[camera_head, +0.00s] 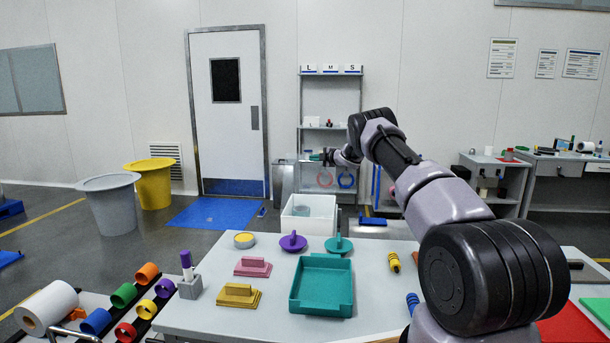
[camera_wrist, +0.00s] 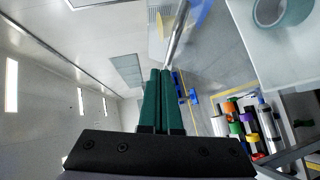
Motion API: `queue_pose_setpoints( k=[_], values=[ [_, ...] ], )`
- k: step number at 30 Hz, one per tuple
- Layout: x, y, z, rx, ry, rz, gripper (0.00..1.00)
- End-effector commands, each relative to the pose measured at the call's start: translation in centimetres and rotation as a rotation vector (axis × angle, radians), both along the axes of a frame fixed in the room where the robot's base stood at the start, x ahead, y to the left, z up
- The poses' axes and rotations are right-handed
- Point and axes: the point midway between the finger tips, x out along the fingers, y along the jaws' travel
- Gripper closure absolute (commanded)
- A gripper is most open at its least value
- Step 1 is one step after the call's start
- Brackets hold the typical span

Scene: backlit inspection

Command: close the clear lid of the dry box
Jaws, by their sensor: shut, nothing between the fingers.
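The dry box appears to be the white open-topped box (camera_head: 308,229) behind the worktable in the head view. A grey, see-through-looking panel (camera_head: 283,184) stands upright at its left back side; it looks like the lid, raised, though its hinge is not clear. My gripper (camera_head: 313,157) is above and behind the box, to the right of the panel's top, fingers pointing left. In the wrist view my gripper (camera_wrist: 161,74) has its green fingers together and empty. A shiny narrow strip (camera_wrist: 178,35) lies beyond the fingertips, perhaps the panel edge-on; contact cannot be told.
The worktable holds a teal tray (camera_head: 322,286), a pink float (camera_head: 253,267), a yellow float (camera_head: 239,296) and a purple disc (camera_head: 293,242). A shelf rack (camera_head: 331,101) stands behind the box. Grey (camera_head: 110,200) and yellow (camera_head: 153,184) bins stand on the left floor.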

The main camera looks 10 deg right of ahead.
Motion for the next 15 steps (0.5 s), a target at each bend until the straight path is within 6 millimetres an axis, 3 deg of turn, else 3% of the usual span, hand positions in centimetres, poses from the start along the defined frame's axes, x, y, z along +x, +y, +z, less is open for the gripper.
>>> queue_pose_setpoints(
  k=[15],
  values=[
    [2.9, -1.3, -1.0, -0.001, -0.001, 0.002, 1.00]
  ],
)
